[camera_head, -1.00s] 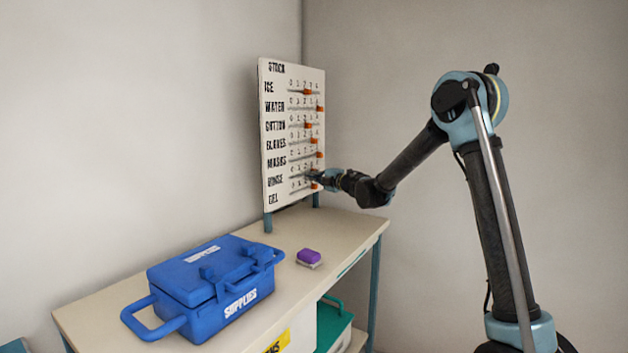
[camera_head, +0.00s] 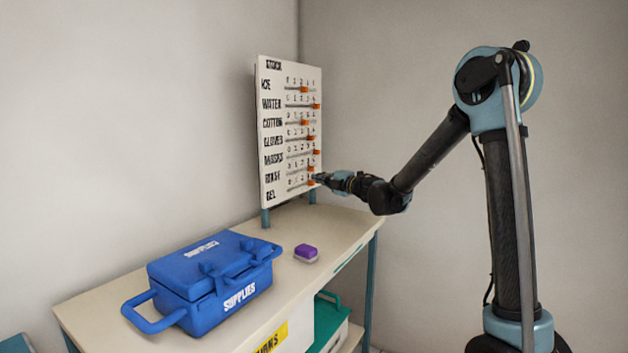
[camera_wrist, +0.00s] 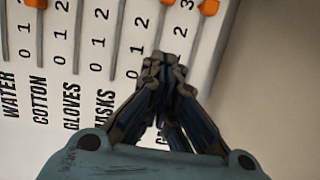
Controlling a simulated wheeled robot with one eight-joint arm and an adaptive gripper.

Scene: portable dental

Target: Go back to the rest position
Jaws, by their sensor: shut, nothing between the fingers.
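My gripper (camera_head: 318,178) is at the lower right part of the white stock board (camera_head: 268,205), its fingertips close to the lower sliders. In the wrist view my gripper (camera_wrist: 165,68) is shut and empty, its tips in front of the board's lower rows. I cannot tell whether the tips touch the board. Orange sliders sit along the rows, one on the water row (camera_head: 316,106) and one low on the board (camera_head: 311,182). My arm reaches in from the right, with the elbow high.
The board stands on the back of a beige table (camera_head: 345,228). A blue supplies box (camera_head: 215,285) and a purple and white block (camera_head: 306,252) lie on the table. A teal-lidded container (camera_head: 330,318) is below.

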